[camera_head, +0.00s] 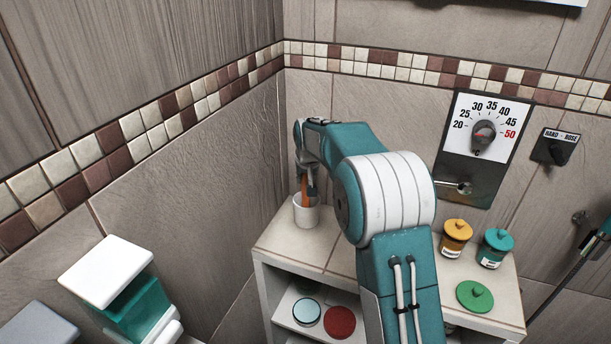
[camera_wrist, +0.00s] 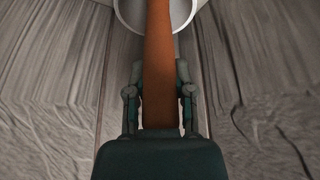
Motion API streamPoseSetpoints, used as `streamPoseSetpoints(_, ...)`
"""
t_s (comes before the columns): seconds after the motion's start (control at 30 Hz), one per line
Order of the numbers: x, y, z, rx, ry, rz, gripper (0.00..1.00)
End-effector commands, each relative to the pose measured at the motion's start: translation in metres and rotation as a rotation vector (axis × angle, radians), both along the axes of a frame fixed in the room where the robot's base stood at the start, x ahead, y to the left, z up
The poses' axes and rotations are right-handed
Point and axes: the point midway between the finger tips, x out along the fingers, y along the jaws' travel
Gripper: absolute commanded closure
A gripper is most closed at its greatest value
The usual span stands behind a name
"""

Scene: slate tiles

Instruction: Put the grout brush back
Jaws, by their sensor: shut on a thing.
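The grout brush shows as an orange-brown handle (camera_head: 304,191), which also runs up the middle of the wrist view (camera_wrist: 158,60). My gripper (camera_head: 308,180) is shut on the handle, with one finger on each side of it in the wrist view (camera_wrist: 159,95). A white cup (camera_head: 306,214) stands on the shelf top at its back left corner. The handle reaches down to the cup's mouth in the head view and crosses the cup's rim (camera_wrist: 124,14) in the wrist view. The brush's lower end is hidden, so I cannot tell how deep it sits.
The tiled shelf top (camera_head: 290,240) also bears an orange-lidded jar (camera_head: 456,238), a teal-lidded jar (camera_head: 494,249) and a green lid (camera_head: 474,296). A dial panel (camera_head: 485,140) is on the back wall. A white-topped dispenser (camera_head: 112,275) stands at the left. My arm hides the middle of the shelf.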

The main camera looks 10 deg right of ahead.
Motion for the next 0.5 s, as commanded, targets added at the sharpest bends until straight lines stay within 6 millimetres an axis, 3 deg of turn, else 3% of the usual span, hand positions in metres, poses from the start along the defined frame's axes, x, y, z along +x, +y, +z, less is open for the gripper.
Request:
streamPoseSetpoints(0.17,-0.0001,-0.0004,-0.0039,0.0,0.001,0.0,1.0)
streamPoseSetpoints(0.2,0.0001,-0.0004,-0.0035,0.0,0.001,0.0,0.51)
streamPoseSetpoints(0.23,0.0,-0.0003,-0.0034,0.0,0.001,0.0,0.38)
streamPoseSetpoints(0.5,0.0,-0.0002,-0.0031,0.0,0.001,0.0,0.34)
